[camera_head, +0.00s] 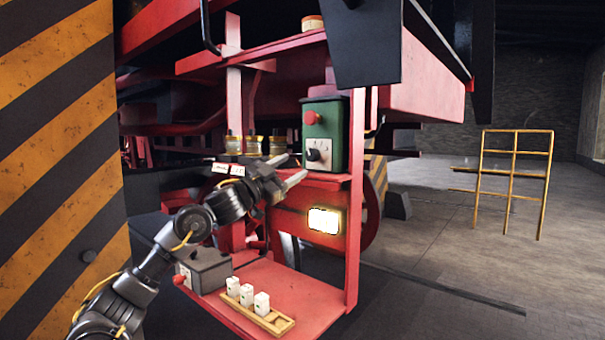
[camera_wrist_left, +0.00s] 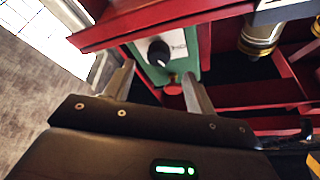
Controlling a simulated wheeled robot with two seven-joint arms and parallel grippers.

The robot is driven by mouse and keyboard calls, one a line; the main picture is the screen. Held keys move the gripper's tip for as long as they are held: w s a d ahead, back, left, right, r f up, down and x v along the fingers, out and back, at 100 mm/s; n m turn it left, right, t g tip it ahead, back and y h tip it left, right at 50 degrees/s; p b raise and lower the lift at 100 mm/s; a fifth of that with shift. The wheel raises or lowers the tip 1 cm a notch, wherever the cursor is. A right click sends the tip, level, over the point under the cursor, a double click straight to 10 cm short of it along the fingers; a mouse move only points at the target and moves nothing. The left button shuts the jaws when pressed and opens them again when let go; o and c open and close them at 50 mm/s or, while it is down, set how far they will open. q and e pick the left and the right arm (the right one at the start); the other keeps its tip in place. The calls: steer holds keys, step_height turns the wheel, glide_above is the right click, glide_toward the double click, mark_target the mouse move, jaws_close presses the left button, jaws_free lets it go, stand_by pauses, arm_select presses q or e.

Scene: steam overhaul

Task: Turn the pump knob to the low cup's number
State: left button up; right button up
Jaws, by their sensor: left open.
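The pump knob (camera_head: 313,154) is black and sits on a white dial plate low on the front of a green box (camera_head: 343,136). The knob also shows in the left wrist view (camera_wrist_left: 158,50), beyond and between my fingertips. My left gripper (camera_head: 295,167) is open and empty, just in front of the box and apart from the knob. Several brass-banded cups (camera_head: 254,145) stand on the red shelf left of the box; one shows in the left wrist view (camera_wrist_left: 260,38). A small white label (camera_head: 228,169) is below them. Numbers and cup levels are too small to read. My right gripper is not in view.
A red button (camera_head: 312,118) is above the knob. A lit lamp (camera_head: 324,220) is below. The lower red shelf (camera_head: 300,290) holds a grey box (camera_head: 205,268) and a wooden rack (camera_head: 275,322) with white blocks. A striped pillar (camera_head: 60,130) stands at left.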

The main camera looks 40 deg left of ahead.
arm_select(q)
steer(key=b+v, duration=0.2)
steer(key=v, duration=0.2)
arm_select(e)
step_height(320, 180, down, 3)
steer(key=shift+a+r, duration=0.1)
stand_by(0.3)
